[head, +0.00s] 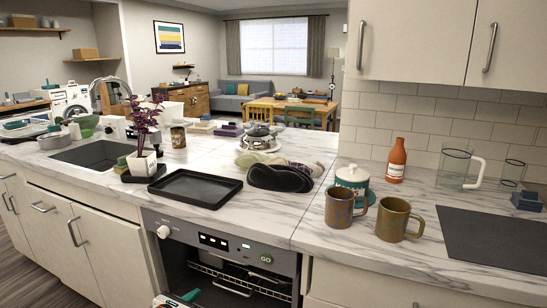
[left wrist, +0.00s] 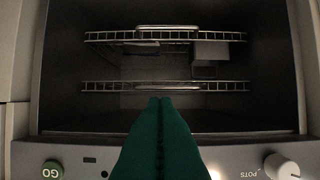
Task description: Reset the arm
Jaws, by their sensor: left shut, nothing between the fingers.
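My left gripper (head: 188,296) shows at the bottom edge of the head view, low in front of the dishwasher (head: 222,238). Its green fingers are shut with nothing between them. In the left wrist view, the shut fingers (left wrist: 160,100) point at the open dishwasher interior, with the tips over the near side of the opening. The dishwasher's control panel (left wrist: 240,160) lies along the bottom of that view, upside down. Two wire racks (left wrist: 200,87) cross the dark interior. A pale boxy part (left wrist: 211,50) sits at the upper rack. My right gripper is in neither view.
Two brown mugs (head: 397,220) stand near the right counter's front edge. A sink (head: 95,154) is at left.

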